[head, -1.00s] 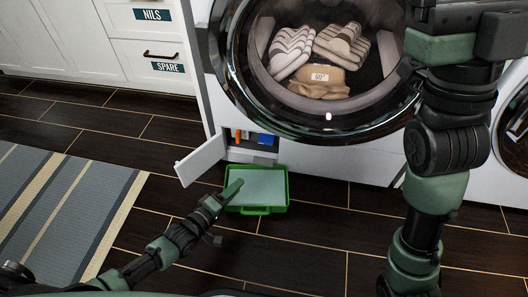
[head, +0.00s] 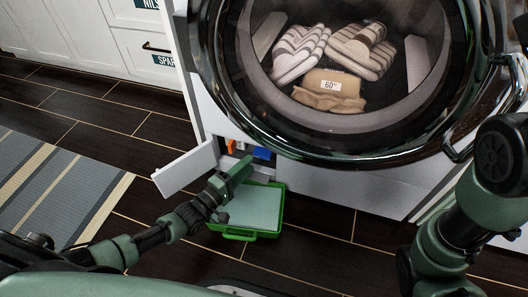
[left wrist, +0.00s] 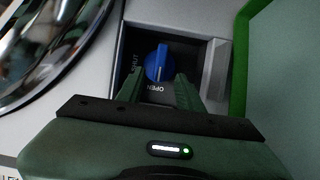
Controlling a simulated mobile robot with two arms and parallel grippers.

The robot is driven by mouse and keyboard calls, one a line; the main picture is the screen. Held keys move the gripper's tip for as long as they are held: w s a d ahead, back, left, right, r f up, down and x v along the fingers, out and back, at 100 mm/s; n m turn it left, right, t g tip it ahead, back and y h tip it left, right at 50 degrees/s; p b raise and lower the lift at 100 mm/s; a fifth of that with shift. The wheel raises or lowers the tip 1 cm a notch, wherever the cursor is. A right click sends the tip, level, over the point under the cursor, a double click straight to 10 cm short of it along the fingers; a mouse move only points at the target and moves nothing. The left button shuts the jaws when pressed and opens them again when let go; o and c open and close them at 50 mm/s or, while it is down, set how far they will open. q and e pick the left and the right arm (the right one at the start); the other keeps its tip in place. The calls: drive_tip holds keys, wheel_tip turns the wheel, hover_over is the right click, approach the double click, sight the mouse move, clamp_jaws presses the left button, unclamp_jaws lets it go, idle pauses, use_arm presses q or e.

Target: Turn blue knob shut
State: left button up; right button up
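The blue knob (head: 262,153) sits in the open low compartment under the washer. My left gripper (head: 242,168) is at the compartment mouth. In the left wrist view its fingers (left wrist: 159,84) are spread, one on each side of the knob's lower part; I cannot tell if they touch it. My right arm shows at the right, but its gripper is out of view.
The small white flap (head: 185,168) stands open at left. A green tray (head: 240,235) lies on the floor below the compartment. An orange part (head: 231,146) is left of the knob. The round washer door (head: 340,160) is above, with folded laundry behind it.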

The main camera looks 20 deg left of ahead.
sight(257, 157)
use_arm(q)
drive_tip(key=b+x, duration=0.2)
drive_tip(key=x, duration=0.3)
drive_tip(key=shift+f+b, duration=0.15)
drive_tip(key=shift+b, duration=0.15)
drive_tip(key=shift+w+d, duration=0.25)
drive_tip(key=shift+w, duration=0.25)
drive_tip(key=shift+c, duration=0.3)
clamp_jaws()
